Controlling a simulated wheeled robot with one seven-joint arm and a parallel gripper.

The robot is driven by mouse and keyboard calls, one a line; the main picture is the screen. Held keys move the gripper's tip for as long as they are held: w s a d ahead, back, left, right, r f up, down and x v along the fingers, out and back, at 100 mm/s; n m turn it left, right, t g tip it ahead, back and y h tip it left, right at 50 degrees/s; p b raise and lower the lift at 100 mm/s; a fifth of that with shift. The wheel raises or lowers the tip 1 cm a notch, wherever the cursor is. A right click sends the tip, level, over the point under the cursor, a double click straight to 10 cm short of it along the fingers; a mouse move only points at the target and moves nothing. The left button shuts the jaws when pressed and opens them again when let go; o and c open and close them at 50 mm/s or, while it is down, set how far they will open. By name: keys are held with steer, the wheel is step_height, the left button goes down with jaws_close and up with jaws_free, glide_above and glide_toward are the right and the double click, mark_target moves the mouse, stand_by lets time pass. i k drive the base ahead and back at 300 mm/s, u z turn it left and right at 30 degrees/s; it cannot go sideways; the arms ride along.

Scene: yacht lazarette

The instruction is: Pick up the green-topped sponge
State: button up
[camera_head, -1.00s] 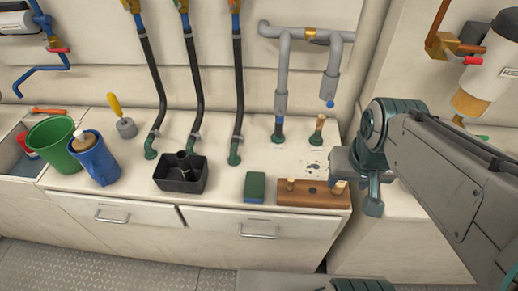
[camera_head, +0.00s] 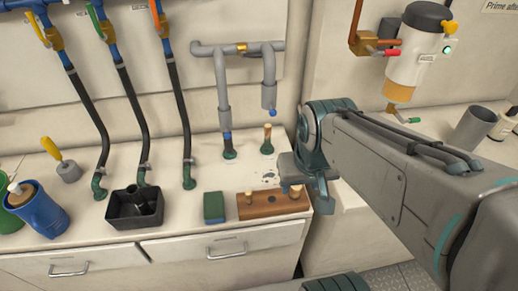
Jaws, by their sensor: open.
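The green-topped sponge (camera_head: 214,207) lies on the white counter, with a dark green top and a blue lower layer. It sits between the black tray and the wooden block, near the counter's front edge. My gripper (camera_head: 314,190) is to the right of the sponge, beyond the right end of the wooden block and apart from the sponge. Its jaws are open and I see nothing between them. The arm partly hides the fingers.
A wooden block (camera_head: 262,205) with pegs lies between sponge and gripper. A black tray (camera_head: 122,214) stands left of the sponge. A blue cup (camera_head: 40,212) is farther left. Black hoses (camera_head: 178,105) and grey pipes (camera_head: 223,90) rise behind. Drawers (camera_head: 222,246) are below the counter.

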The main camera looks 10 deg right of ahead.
mark_target(214, 208)
steer(key=z, duration=3.05)
steer(key=k, duration=1.65)
steer(key=u, duration=0.8)
